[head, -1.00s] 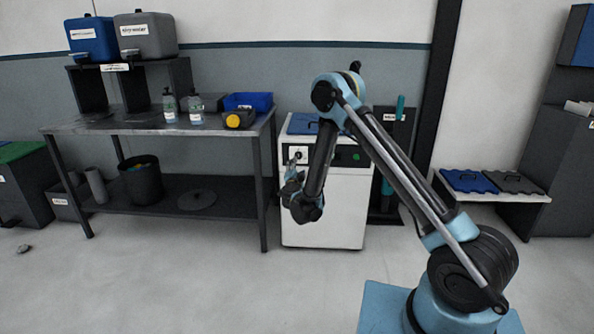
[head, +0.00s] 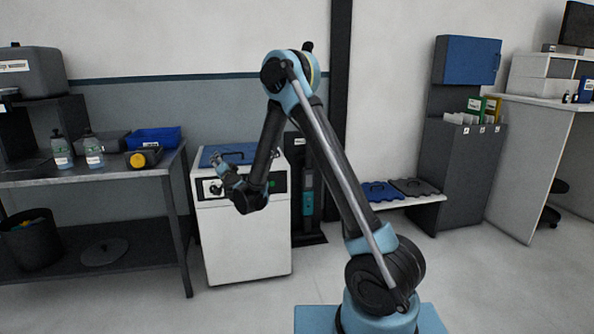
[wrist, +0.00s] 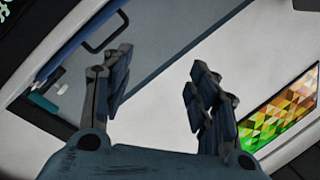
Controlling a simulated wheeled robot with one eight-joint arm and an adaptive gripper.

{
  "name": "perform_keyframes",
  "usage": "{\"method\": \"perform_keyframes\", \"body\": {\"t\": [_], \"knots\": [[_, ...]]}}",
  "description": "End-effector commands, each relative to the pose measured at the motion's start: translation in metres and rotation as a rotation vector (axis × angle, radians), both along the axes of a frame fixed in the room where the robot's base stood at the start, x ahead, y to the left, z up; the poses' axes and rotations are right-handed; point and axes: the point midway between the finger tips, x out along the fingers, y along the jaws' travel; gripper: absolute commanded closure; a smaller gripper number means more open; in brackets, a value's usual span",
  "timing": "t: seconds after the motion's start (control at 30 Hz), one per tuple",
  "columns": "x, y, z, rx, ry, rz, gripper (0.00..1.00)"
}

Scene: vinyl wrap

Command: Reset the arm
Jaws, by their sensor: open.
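My arm rises from its blue base in the head view, bends at a high elbow and hangs its forearm down to the left. My gripper (head: 218,172) is at the forearm's end, in front of the white cabinet (head: 245,245) with a blue lid. In the wrist view my gripper (wrist: 160,92) shows two dark blue-grey fingers spread apart, with nothing between them. Behind the fingers are a pale surface, a grey panel with a dark handle, and a colourful triangle-patterned panel (wrist: 280,110) at right.
A metal workbench (head: 100,178) with bottles (head: 94,152), a blue bin (head: 155,138) and a yellow-ended tool (head: 145,157) stands at left. A low shelf (head: 410,201) with blue and dark lids is at right, beside a grey cabinet (head: 460,180). Open floor lies in front.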

Motion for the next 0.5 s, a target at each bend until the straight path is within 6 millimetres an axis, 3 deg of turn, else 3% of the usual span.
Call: {"method": "perform_keyframes", "body": {"t": [0.2, 0.5], "knots": [[-0.005, -0.034, 0.051, -0.088, -0.019, 0.074, 0.46], [-0.028, -0.086, 0.093, -0.227, -0.003, 0.169, 0.46]]}}
